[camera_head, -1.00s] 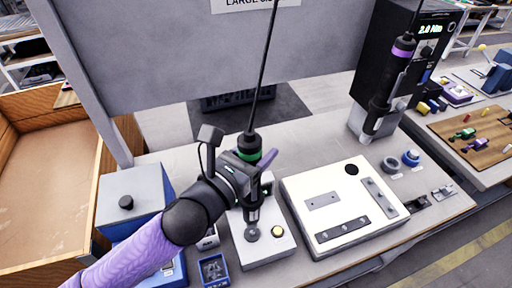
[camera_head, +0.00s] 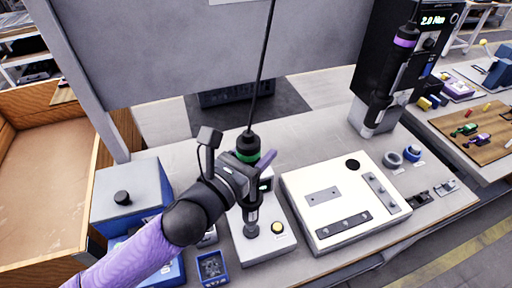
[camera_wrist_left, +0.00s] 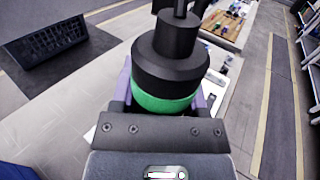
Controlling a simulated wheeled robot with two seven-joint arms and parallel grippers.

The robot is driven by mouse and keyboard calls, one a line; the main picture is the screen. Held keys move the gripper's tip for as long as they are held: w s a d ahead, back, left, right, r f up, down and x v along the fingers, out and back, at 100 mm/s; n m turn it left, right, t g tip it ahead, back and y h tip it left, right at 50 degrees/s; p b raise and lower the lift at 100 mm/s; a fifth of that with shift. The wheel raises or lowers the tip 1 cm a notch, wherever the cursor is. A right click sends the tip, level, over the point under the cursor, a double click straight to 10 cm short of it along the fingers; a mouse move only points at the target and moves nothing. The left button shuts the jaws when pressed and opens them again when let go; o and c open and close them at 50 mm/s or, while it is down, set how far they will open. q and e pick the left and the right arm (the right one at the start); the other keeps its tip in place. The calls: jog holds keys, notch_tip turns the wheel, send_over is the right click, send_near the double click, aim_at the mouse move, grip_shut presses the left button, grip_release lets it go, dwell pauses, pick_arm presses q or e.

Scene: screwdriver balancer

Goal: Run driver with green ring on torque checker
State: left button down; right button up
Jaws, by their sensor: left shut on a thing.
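The driver with the green ring (camera_head: 247,156) hangs upright on a black cable, and my left gripper (camera_head: 243,170) is shut around its body. The green ring also shows in the left wrist view (camera_wrist_left: 163,99), between the fingers. The torque checker (camera_head: 270,245) is a pale grey block with a yellow button, a small green display and a round socket. The driver's lower end (camera_head: 251,215) is over the socket and seems to meet it; exact contact is hard to tell. My right gripper is not in view.
A white fixture plate (camera_head: 335,205) lies right of the checker. A second driver with a purple ring (camera_head: 405,42) hangs by a black post reading 2.0 Nm. A blue bin (camera_head: 212,268) and a grey-blue box (camera_head: 125,200) stand left. A grey panel (camera_head: 200,60) rises behind.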

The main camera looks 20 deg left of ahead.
aim_at(255, 139)
pick_arm(q)
jog(key=shift+f, duration=0.15)
dwell(0.3)
jog(key=shift+f+b, duration=0.45)
jog(key=shift+f, duration=0.15)
jog(key=shift+s+f+b, duration=0.1)
jog(key=shift+f+b, duration=0.4)
jog(key=shift+f, duration=0.25)
dwell(1.4)
notch_tip(255, 139, up, 6)
jog(key=p, duration=0.6)
jog(key=shift+r+p, duration=0.15)
jog(key=shift+p, duration=0.25)
jog(key=shift+w+a, duration=0.1)
jog(key=shift+w, duration=0.1)
